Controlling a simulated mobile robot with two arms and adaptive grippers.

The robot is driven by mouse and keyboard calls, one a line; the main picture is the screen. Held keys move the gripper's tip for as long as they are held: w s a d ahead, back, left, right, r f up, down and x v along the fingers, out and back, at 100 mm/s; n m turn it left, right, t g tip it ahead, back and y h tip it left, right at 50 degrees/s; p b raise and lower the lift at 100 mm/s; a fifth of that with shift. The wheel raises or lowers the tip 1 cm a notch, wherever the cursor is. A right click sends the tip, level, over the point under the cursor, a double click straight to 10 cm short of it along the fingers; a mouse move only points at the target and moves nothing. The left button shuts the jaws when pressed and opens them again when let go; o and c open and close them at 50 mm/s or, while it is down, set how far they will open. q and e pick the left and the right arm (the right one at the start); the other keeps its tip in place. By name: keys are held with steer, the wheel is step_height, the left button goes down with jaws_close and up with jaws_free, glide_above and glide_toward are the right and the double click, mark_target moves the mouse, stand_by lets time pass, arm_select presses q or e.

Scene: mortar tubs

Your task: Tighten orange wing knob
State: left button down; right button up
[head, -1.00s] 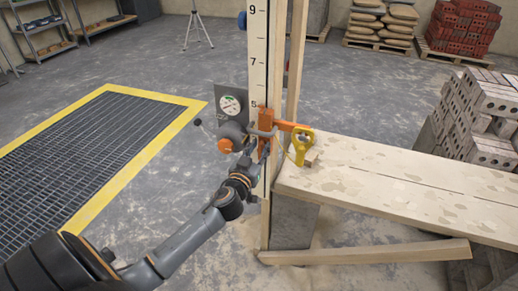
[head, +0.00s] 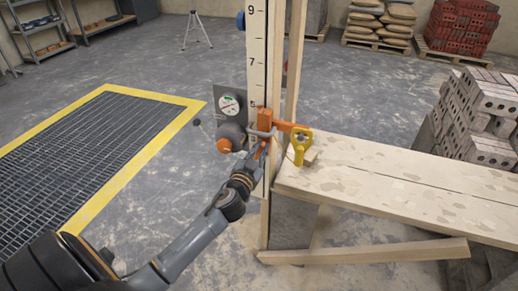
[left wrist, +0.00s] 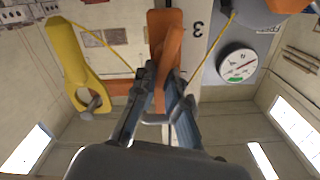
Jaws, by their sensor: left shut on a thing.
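The orange wing knob (left wrist: 168,70) shows in the left wrist view as a long flat orange wing, slightly tilted, in front of an orange block (left wrist: 163,22). My left gripper (left wrist: 163,98) is shut on the wing, with one finger on each side of it. In the head view my left gripper (head: 259,149) is at the orange clamp (head: 265,119) on the upright numbered staff (head: 257,60). There the fingers and arm largely hide the knob. My right gripper is in neither view.
A yellow-handled tool (head: 299,147) hangs beside the clamp at the plank bench (head: 400,182). A round gauge (head: 230,104) and an orange-capped grey part (head: 226,143) are left of the staff. A yellow-edged floor grate (head: 88,150) lies at left.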

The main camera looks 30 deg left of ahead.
arm_select(q)
steer(key=shift+w+d+f+m, duration=0.1)
steer(key=shift+d+f+m, duration=0.2)
steer(key=shift+m, duration=2.05)
steer(key=shift+d+f+m, duration=0.1)
steer(key=shift+f+m, duration=0.25)
steer(key=shift+m, duration=1.95)
steer(key=shift+w+d+f+m, duration=0.1)
steer(key=shift+d+f+m, duration=0.2)
steer(key=shift+m, duration=2.05)
steer(key=shift+a, duration=0.15)
steer(key=c, duration=1.4)
jaws_free()
steer(key=shift+s, duration=0.1)
